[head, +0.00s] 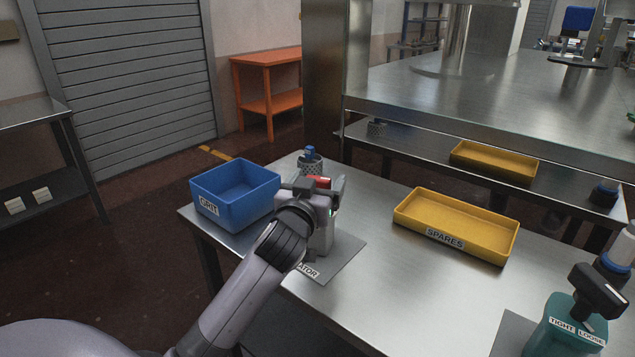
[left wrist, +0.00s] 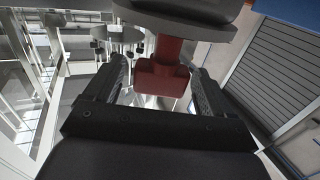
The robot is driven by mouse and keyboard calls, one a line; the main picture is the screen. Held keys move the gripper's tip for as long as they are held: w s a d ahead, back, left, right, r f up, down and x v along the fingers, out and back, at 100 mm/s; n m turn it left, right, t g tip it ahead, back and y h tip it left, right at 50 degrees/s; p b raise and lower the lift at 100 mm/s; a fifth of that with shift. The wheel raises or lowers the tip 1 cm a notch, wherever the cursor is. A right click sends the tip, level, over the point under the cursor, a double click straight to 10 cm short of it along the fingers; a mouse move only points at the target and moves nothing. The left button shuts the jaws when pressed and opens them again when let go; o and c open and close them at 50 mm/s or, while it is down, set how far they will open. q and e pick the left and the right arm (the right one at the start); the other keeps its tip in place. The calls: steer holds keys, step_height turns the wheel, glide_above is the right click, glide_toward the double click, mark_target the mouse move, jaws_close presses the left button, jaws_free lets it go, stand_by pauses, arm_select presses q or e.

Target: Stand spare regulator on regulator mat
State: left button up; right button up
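My left gripper (head: 318,186) is above the far part of the grey regulator mat (head: 345,257), whose label is partly hidden by my arm. A red part (head: 319,182), which appears to belong to the spare regulator, shows at the gripper. My arm hides the regulator's lower end, so contact with the mat cannot be seen. My right gripper is not in view.
A blue bin labelled GRIT (head: 235,205) stands left of the gripper. A mesh cup (head: 310,165) with a blue-topped item is just behind it. A yellow SPARES tray (head: 455,238) lies to the right. A teal, black-handled device (head: 570,325) stands front right. The middle of the table is clear.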

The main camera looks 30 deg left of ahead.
arm_select(q)
steer(key=shift+r, duration=0.25)
steer(key=shift+s+d+f, duration=0.15)
steer(key=shift+s, duration=0.15)
steer(key=v, duration=1.1)
steer(key=shift+s, duration=0.2)
